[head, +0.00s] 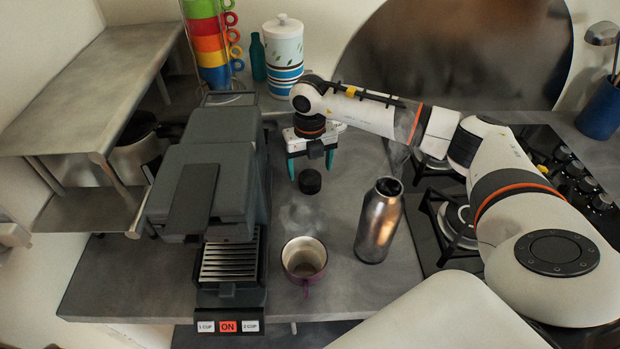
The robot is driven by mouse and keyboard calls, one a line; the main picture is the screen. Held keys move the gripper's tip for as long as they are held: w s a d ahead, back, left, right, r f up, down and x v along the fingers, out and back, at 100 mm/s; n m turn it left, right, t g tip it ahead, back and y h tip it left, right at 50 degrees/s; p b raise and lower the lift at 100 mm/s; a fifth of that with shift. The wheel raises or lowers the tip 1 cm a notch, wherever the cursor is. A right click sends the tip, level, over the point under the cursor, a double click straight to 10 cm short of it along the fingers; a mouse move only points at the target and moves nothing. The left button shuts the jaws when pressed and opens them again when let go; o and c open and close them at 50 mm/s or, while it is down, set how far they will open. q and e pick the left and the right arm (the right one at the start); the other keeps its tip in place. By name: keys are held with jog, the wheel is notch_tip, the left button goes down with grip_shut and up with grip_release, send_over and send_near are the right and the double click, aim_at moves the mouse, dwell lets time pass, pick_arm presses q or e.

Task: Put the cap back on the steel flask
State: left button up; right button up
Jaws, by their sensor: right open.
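The steel flask (379,222) stands upright on the counter, right of the mug. Its dark mouth faces up with no cap on it, and faint steam shows above. A small black cap (310,181) is further back and to the left of the flask, just below my right gripper. My right gripper (311,174) points down with its teal fingers open, one to each side of the cap in the picture. I see no finger touching the cap. My left gripper is not in view.
A coffee machine (205,185) stands left of the cap. A purple mug (304,262) sits between the machine and flask. A stove (440,235) is on the right. A patterned canister (284,60), teal bottle (258,58) and stacked cups (209,45) stand at the back. Counter between cap and mug is clear.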

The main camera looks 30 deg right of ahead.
aim_at(311, 179)
jog(key=f, duration=0.1)
jog(key=f+p, duration=0.1)
jog(key=f, duration=0.1)
jog(key=shift+s+f, duration=0.3)
jog(key=shift+s, duration=0.1)
jog(key=shift+f, duration=0.4)
jog(key=c, duration=1.1)
